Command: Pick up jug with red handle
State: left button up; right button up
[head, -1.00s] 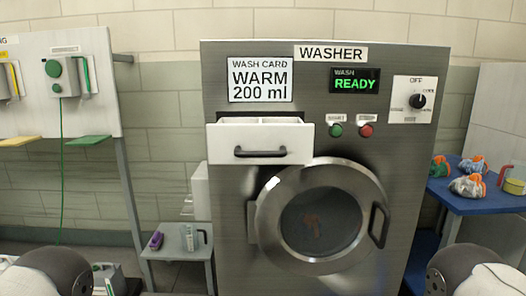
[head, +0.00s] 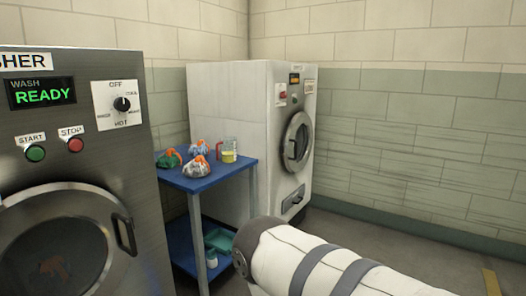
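The jug with a red handle (head: 228,152) stands upright at the right end of the blue table's top. It is clear with yellow liquid inside, and its red handle is on its left side. Part of my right arm comes in at the bottom right of the head view, in front of the table and well short of the jug. My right gripper is not visible. My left arm and gripper are out of view.
A washer (head: 75,180) stands at left and a white machine (head: 226,95) stands behind the table. A lower shelf holds a teal tray (head: 222,243). Open floor lies at right.

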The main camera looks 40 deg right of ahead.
aim_at(228, 145)
jog(key=z, duration=1)
jog(key=u, duration=0.95)
jog(key=i+l+z, duration=0.1)
jog(key=i+l, duration=0.25)
jog(key=l, duration=0.15)
